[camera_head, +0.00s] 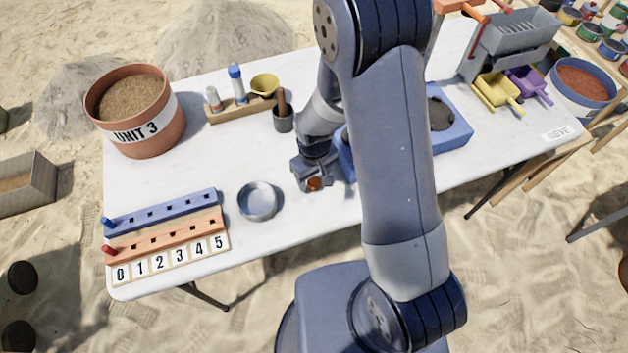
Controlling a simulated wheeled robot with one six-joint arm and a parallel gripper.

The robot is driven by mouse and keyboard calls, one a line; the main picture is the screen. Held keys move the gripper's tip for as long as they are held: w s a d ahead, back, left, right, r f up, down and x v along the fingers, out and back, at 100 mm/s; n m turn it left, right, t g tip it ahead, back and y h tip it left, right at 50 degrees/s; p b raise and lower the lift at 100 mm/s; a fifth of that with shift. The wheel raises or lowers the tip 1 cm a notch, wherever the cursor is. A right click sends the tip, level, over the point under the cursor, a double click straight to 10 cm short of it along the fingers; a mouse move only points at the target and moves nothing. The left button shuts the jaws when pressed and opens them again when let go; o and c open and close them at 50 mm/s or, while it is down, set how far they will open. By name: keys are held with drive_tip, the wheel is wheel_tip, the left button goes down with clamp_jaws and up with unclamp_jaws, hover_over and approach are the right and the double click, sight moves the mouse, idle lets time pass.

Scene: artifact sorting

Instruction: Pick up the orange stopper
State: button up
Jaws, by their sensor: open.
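A small orange round thing (313,184), which looks like the orange stopper, shows at the tip of my gripper (308,178). My gripper points down low over the white table, just right of a round metal dish (258,201). The jaws are open. The orange thing appears between or just under the fingers; I cannot tell whether they touch it. The fingers hide part of it, and my arm hides much of the table to the right.
A numbered rack with blue and orange peg rows (165,225) lies front left. A "UNIT 3" bucket (138,140), a wooden holder with bottles (240,107) and a dark cup (283,120) stand behind. A blue tray (455,132) and a sieve with scoops (512,45) are right.

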drive_tip(key=shift+f, duration=0.6)
drive_tip(key=c, duration=1)
drive_tip(key=shift+c, duration=0.2)
drive_tip(key=shift+r, duration=0.1)
